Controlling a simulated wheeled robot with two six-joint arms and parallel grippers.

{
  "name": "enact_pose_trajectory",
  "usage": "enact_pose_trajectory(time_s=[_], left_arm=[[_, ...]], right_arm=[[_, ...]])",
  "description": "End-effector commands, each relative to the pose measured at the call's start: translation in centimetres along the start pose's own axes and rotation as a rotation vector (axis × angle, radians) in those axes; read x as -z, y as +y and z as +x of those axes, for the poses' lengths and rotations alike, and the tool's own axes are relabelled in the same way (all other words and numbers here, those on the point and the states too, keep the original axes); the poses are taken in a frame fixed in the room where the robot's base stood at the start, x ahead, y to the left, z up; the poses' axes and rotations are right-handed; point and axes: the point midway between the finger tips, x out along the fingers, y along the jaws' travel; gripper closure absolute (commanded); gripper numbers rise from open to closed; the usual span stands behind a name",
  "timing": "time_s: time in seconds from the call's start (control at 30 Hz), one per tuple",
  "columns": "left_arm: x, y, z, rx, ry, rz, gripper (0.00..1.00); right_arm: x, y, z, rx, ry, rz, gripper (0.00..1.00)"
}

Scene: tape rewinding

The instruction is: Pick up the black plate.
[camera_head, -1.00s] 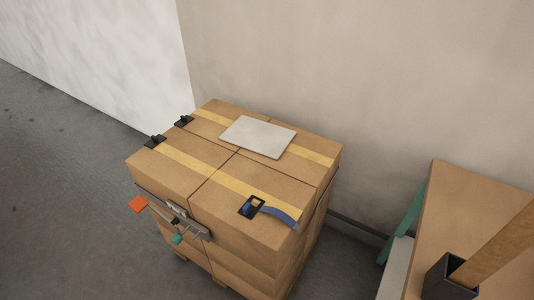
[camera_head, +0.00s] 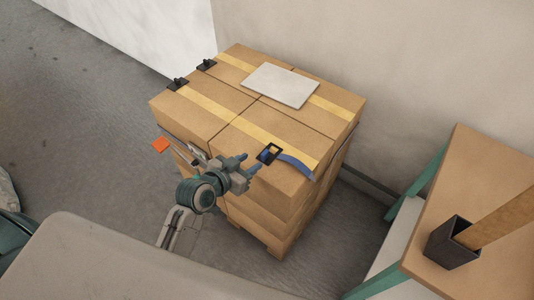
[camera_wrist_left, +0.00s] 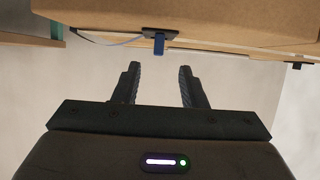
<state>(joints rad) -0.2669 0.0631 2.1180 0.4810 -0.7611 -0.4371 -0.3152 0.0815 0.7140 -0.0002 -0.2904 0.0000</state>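A black plate (camera_head: 269,154) with a square opening lies on the near top edge of the stacked cardboard boxes (camera_head: 235,135), at the end of a blue strap (camera_head: 296,167). In the left wrist view a dark plate (camera_wrist_left: 147,33) shows at the box edge, with a blue piece (camera_wrist_left: 159,45) below it. My left gripper (camera_head: 249,162) is just left of and below the plate in the head view, apart from it. In the wrist view its two fingers (camera_wrist_left: 159,68) are spread with nothing between them. My right gripper is not in view.
A white sheet (camera_head: 281,86) lies on the boxes. Black clips (camera_head: 206,65) sit at their left edge, and an orange piece (camera_head: 160,145) is at the front left corner. A wooden-topped table (camera_head: 470,200) with a dark holder (camera_head: 452,244) stands right. Walls are behind.

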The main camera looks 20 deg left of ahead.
Motion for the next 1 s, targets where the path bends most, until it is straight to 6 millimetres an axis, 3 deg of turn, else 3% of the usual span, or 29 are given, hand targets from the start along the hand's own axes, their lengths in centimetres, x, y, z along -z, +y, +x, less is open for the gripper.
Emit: enact_pose_trajectory(time_s=[0.1,0.3,0.57,0.8,1.0], left_arm=[[1.2,0.1,1.0,-0.003,0.030,0.002,0.62],[1.2,0.1,4.2,-0.003,0.028,0.003,0.62],[1.2,0.1,6.3,-0.002,0.027,0.003,0.62],[1.2,0.3,9.7,-0.002,0.026,0.004,0.62],[1.1,0.2,10.8,-0.001,0.026,0.004,0.62]], right_arm=[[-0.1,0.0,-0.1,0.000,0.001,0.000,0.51],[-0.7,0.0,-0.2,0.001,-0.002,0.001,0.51],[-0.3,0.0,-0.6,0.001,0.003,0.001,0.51],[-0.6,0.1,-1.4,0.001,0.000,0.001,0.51],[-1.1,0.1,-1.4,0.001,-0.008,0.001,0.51]])
